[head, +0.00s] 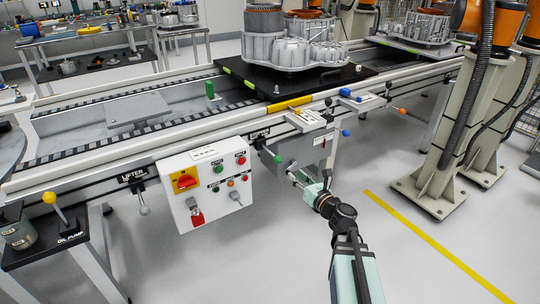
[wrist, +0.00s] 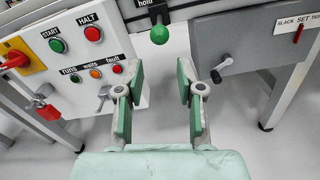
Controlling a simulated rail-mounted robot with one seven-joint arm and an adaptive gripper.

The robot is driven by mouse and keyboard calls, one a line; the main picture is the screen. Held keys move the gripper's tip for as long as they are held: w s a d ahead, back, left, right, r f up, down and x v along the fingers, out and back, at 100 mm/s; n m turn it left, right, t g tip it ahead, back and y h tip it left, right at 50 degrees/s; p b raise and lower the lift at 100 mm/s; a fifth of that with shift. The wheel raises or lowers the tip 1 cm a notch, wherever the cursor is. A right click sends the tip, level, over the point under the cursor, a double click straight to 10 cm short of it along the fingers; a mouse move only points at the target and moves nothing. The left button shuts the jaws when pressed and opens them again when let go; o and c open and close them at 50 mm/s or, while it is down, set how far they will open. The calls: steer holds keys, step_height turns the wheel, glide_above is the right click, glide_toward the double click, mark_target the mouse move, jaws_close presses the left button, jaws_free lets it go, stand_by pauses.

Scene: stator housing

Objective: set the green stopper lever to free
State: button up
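The green stopper lever's ball knob (head: 277,158) sits below the black stopper label (head: 259,134) on the conveyor's front rail. The rest of that plate is cut off. My gripper (wrist: 161,73) is open and empty, its two fingers apart, with the knob ahead of and between them, not touched. In the head view my gripper (head: 297,176) is just right of and below the knob.
A white control box (head: 208,182) with a red key switch and buttons stands left of the lever. A grey box (wrist: 245,45) with a dark-knobbed lever stands to the right. A stator housing (head: 290,48) rests on a black pallet on the conveyor. Floor below is clear.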

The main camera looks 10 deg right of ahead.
mark_target(271, 154)
steer(key=b+x, duration=0.1)
steer(key=x, duration=1.6)
steer(key=shift+a, duration=0.1)
jaws_close()
